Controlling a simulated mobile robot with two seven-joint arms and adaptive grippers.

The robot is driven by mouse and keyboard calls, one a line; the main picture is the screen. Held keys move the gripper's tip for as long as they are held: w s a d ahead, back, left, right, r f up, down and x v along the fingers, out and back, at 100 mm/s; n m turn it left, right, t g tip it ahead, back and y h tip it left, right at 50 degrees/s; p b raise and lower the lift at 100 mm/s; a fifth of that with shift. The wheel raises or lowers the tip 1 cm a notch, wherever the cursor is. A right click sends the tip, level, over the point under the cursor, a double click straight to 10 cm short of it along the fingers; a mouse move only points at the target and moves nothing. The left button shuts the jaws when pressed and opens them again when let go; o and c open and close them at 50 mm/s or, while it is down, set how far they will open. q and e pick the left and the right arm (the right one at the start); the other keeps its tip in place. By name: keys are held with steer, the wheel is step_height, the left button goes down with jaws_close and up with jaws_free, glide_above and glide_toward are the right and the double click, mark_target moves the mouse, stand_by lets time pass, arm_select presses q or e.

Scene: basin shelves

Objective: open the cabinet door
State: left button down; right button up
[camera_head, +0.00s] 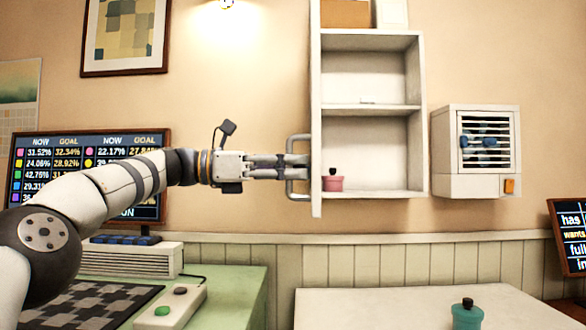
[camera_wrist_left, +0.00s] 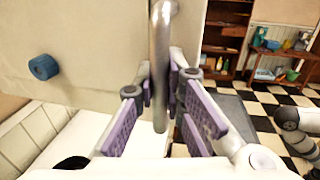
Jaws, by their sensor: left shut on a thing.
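The white wall cabinet (camera_head: 415,140) stands open, and its shelves show in the head view. Its door (camera_head: 316,80) is swung out and seen nearly edge-on along the cabinet's left side. The metal door handle (camera_head: 297,197) sticks out to the left of the door. My left gripper (camera_head: 298,167) is shut on the handle. In the left wrist view, the handle (camera_wrist_left: 160,60) runs between the purple-padded fingers, with the pale door face (camera_wrist_left: 100,45) behind. My right gripper is not in view.
A pink jar (camera_head: 333,183) stands on the cabinet's bottom shelf. A white vented box (camera_head: 476,190) hangs to the right. Below are a white table (camera_head: 390,310) with a teal jar (camera_head: 467,316) and a green table (camera_head: 240,300).

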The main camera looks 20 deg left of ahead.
arm_select(q)
steer(key=shift+f, duration=0.15)
steer(key=c, duration=1.9)
jaws_free()
steer(key=shift+s, duration=0.15)
steer(key=v, duration=1.2)
